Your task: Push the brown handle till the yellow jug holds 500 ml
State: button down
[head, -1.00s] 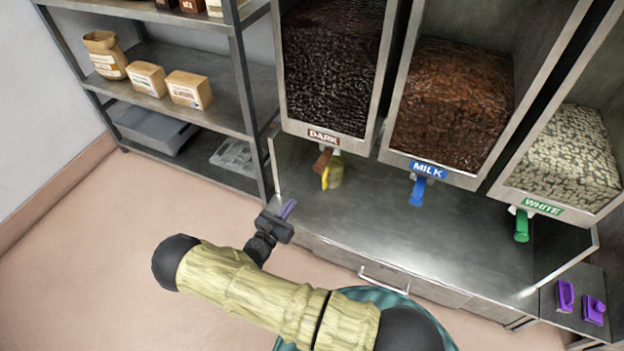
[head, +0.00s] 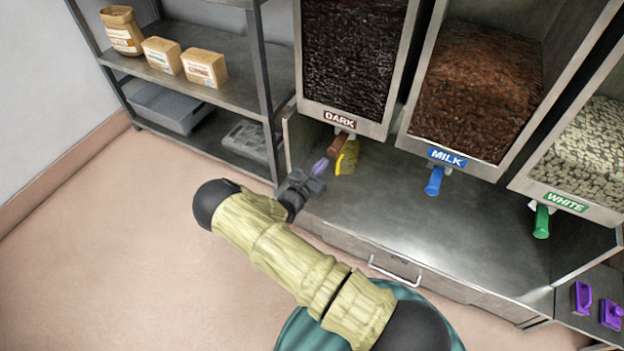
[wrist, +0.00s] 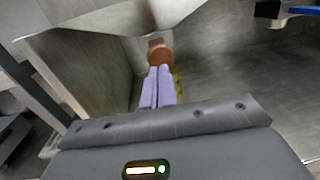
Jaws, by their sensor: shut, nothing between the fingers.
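The brown handle (head: 336,144) hangs below the dispenser labelled DARK (head: 340,119). The yellow jug (head: 347,157) is right beside and behind the handle; its fill level cannot be read. My gripper (head: 322,166) is shut and empty, its purple fingertips just in front of and a little below the handle. In the wrist view the shut fingertips (wrist: 158,85) point at the round end of the brown handle (wrist: 160,53) and look very near it; I cannot tell whether they touch. Only a thin yellow strip of the jug (wrist: 177,85) shows behind the fingers.
To the right are the MILK dispenser with a blue handle (head: 434,181) and the WHITE one with a green handle (head: 541,221). The steel counter (head: 420,225) below is mostly bare. Purple items (head: 583,298) lie at the right. A shelf rack (head: 225,80) stands at the left.

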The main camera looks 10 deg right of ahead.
jog(key=shift+b+x, duration=0.4)
jog(key=shift+x, duration=1.05)
jog(key=shift+p+x, duration=0.35)
jog(key=shift+x, duration=1.05)
jog(key=shift+w+r, duration=0.1)
jog(key=shift+w, duration=0.05)
jog(key=shift+s+a, duration=0.25)
jog(key=shift+a, duration=0.1)
jog(key=p, duration=0.5)
send_near(331, 153)
jog(key=v, duration=0.4)
jog(key=shift+s+a, duration=0.2)
jog(key=shift+a, duration=0.2)
jog(key=shift+w, duration=0.25)
